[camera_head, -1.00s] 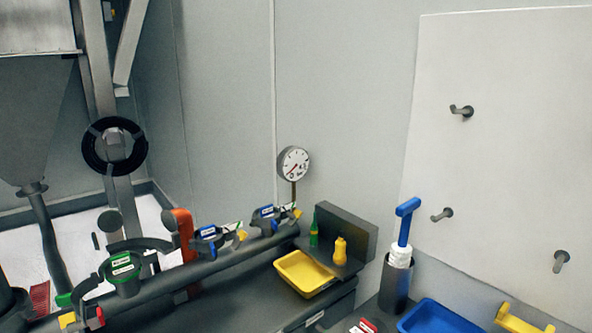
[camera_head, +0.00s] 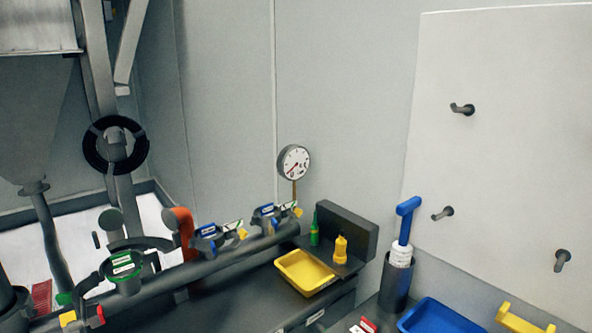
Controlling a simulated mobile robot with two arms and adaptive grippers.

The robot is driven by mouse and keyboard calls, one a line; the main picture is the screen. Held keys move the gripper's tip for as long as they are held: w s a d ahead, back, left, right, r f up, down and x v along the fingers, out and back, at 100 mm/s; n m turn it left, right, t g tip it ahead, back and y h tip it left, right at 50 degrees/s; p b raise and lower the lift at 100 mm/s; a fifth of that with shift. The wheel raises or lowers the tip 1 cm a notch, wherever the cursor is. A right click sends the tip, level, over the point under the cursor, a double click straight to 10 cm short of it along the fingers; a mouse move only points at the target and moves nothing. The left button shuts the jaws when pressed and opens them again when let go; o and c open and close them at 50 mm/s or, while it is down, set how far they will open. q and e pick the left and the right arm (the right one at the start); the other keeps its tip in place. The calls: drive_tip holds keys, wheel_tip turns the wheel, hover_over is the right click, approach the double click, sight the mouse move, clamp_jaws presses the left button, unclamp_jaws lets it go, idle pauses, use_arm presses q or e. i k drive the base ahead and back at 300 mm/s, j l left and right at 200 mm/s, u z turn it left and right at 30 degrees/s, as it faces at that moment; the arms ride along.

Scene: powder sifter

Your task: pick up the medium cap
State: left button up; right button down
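No part in view can be told for sure as the medium cap. Several labelled fittings sit along the dark pipe at the lower left: a large one with a green rim (camera_head: 122,266), a mid-sized blue one (camera_head: 207,238) to its right, and a smaller blue one (camera_head: 267,215) farther along. The mid-sized one has a white and green label. Neither of my grippers is in view.
A yellow tray (camera_head: 301,273) lies on the dark bench, with a green bottle (camera_head: 315,232) and a yellow bottle (camera_head: 341,249) behind it. A gauge (camera_head: 293,162) rises behind the pipe. A blue-handled tool (camera_head: 405,222) stands in a holder beside a blue bin (camera_head: 436,316).

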sight(123, 265)
drive_tip(key=i+j+u, duration=0.1)
drive_tip(key=u, duration=0.3)
drive_tip(key=i+j+u, duration=0.1)
drive_tip(key=u, duration=0.35)
drive_tip(key=i+j+u, duration=0.1)
drive_tip(key=u, duration=0.3)
drive_tip(key=i+j, duration=0.05)
